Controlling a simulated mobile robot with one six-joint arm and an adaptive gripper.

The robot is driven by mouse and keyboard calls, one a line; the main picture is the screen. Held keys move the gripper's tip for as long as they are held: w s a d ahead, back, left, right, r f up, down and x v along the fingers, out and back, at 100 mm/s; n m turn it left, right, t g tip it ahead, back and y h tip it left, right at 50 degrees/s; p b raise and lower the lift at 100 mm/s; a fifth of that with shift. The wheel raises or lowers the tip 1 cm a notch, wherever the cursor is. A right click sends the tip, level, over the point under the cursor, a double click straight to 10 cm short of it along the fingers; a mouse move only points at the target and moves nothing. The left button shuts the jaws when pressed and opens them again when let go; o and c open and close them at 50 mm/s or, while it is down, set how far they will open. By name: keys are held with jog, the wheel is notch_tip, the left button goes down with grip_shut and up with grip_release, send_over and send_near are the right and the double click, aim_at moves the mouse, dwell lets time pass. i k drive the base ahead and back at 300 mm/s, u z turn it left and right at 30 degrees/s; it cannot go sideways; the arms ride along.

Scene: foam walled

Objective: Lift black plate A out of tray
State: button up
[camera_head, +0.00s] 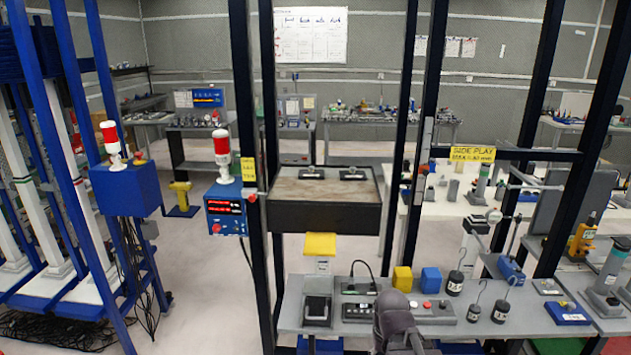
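A wide tray with dark walls and a brownish grey floor (320,217) stands near the middle of the head view, behind dark upright posts. Two small black plates with grey raised parts on top lie toward its back edge. One black plate (312,173) is left of centre, and the other black plate (353,175) is to the right, apart from it. No letter is readable on either, so I cannot tell which is plate A. My gripper is not visible; a grey rounded arm-like part shows at the bottom centre, far in front of the tray.
Dark posts (260,150) frame the tray. A yellow piece (320,244) is in front of it. A grey bench (480,325) in the foreground holds a yellow block (402,279), a blue block (431,280) and hooked weights. A red-topped blue box (227,213) stands left.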

aim_at(310, 174)
jog(key=z, duration=0.15)
jog(key=k, duration=0.7)
jog(key=u, duration=1.5)
jog(key=i, duration=2.45)
jog(key=u, duration=0.05)
